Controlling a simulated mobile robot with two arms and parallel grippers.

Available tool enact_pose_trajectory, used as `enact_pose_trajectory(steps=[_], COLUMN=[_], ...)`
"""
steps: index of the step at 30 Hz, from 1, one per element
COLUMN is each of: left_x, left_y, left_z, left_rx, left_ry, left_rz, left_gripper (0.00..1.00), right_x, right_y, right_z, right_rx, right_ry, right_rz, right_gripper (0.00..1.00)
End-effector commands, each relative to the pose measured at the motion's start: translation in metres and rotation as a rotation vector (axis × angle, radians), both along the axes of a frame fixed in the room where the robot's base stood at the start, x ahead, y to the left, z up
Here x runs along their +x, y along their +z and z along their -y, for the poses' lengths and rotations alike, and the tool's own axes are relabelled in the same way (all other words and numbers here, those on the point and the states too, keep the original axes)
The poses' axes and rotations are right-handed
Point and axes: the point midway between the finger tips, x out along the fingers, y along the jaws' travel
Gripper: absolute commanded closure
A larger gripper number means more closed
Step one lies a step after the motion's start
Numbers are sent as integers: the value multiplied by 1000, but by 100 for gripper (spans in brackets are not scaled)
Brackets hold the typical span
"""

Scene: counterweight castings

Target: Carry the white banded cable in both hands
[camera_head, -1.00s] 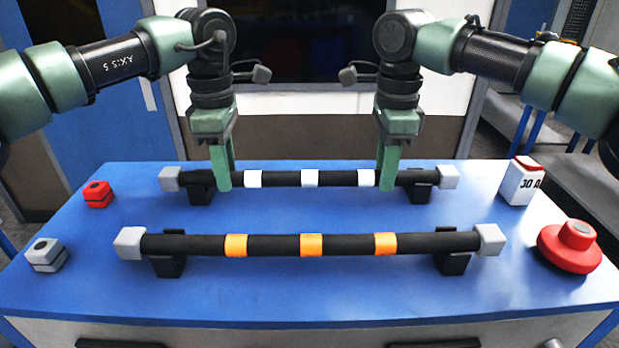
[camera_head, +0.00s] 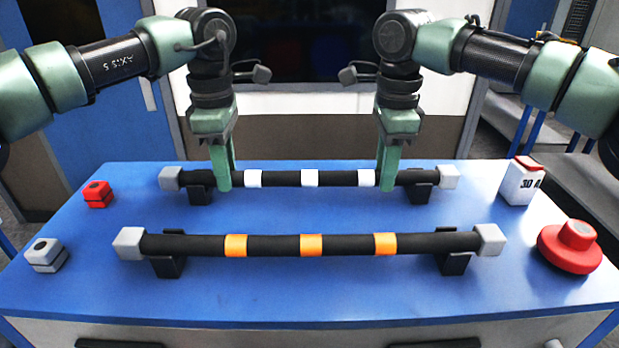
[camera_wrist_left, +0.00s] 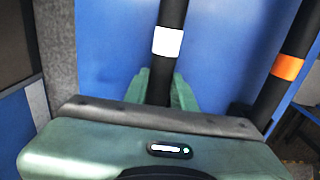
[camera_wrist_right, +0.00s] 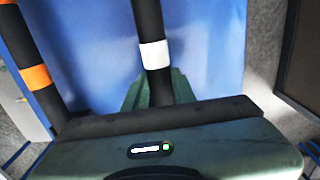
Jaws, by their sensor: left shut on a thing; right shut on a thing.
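The white banded cable (camera_head: 282,178) is a black bar with white bands and grey end blocks, lying level across two black cradles at the back of the blue table. My left gripper (camera_head: 223,182) is shut on it, left of its left white band. My right gripper (camera_head: 389,182) is shut on it, right of its right white band. The left wrist view shows the cable (camera_wrist_left: 172,15) running between my left fingers (camera_wrist_left: 160,95). The right wrist view shows the cable (camera_wrist_right: 148,20) between my right fingers (camera_wrist_right: 157,90).
An orange banded cable (camera_head: 275,245) rests on two cradles in front. A red block (camera_head: 97,194) and a grey block (camera_head: 46,255) stand at left. A white box with a red top (camera_head: 519,184) and a red round button (camera_head: 570,247) stand at right. The table front (camera_head: 310,295) is clear.

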Motion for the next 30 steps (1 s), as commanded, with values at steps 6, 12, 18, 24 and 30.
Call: enact_pose_trajectory(steps=[6, 12, 18, 24, 30], left_x=[0, 0, 0, 0, 0], left_y=[1, 2, 8, 26, 46], left_z=[1, 1, 1, 1, 1], left_rx=[-2, -3, -3, -3, -3], left_ry=[0, 1, 1, 0, 0], left_rz=[2, 3, 3, 3, 2], left_gripper=[100, 100, 100, 100, 100], right_x=[0, 0, 0, 0, 0], right_y=[1, 1, 7, 26, 46], right_z=[-1, -1, -1, -1, -1], right_rx=[2, 2, 3, 3, 3], right_ry=[2, 2, 2, 2, 2], right_rz=[0, 1, 1, 1, 0], right_gripper=[100, 100, 100, 100, 100])
